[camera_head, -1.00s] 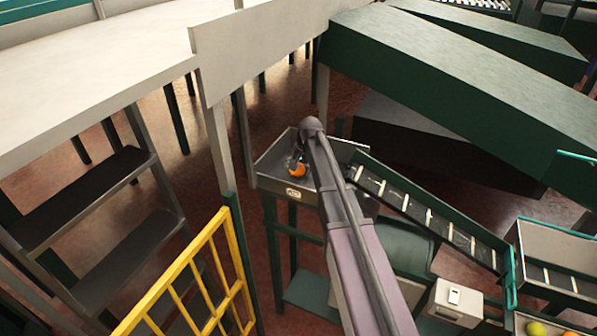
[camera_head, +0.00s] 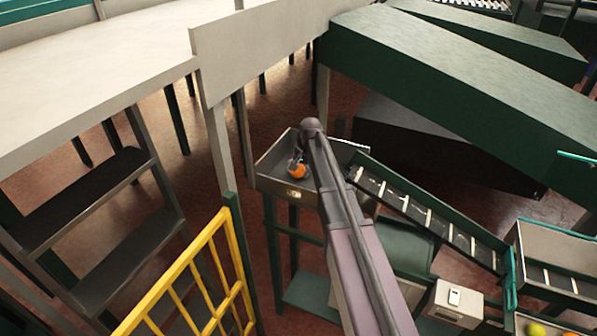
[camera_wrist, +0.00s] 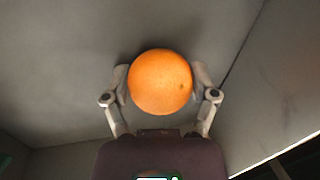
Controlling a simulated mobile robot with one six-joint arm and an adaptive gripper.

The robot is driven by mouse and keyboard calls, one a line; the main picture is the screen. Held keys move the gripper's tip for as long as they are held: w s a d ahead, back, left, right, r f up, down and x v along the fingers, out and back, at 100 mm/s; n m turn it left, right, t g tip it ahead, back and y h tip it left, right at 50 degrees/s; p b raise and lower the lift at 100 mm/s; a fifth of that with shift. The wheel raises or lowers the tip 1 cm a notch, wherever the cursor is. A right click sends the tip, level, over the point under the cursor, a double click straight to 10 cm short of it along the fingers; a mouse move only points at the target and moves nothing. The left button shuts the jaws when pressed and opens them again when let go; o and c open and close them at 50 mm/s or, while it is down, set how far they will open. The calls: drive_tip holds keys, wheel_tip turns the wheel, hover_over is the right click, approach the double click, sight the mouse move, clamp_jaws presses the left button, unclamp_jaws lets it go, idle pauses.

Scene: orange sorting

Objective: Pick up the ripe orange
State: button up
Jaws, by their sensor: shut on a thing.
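The orange (camera_head: 298,171) is bright and round, inside a grey metal tray (camera_head: 268,180) at the end of the conveyor. In the wrist view the orange (camera_wrist: 160,82) sits between the two fingers of my gripper (camera_wrist: 161,88), one finger against each side. My gripper (camera_head: 297,164) is shut on it in the head view, with my arm reaching in from the lower right. The orange's skin is evenly orange with a small dark spot. I cannot tell whether it touches the tray floor.
The tray walls stand close around my gripper. A slatted conveyor (camera_head: 430,217) runs from the tray to the lower right, where more fruit (camera_head: 537,328) shows at the edge. A yellow railing (camera_head: 203,284) and dark steps (camera_head: 85,195) are at the left.

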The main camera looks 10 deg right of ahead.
drive_tip(key=shift+r, duration=0.2)
drive_tip(key=p+v, duration=0.3)
drive_tip(key=a+p+v, duration=0.1)
drive_tip(key=p+v, duration=0.2)
drive_tip(key=w+p+v, duration=0.1)
drive_tip(key=p+v, duration=0.2)
drive_tip(key=shift+a+r+p, duration=0.35)
drive_tip(key=shift+s, duration=0.1)
idle(0.7)
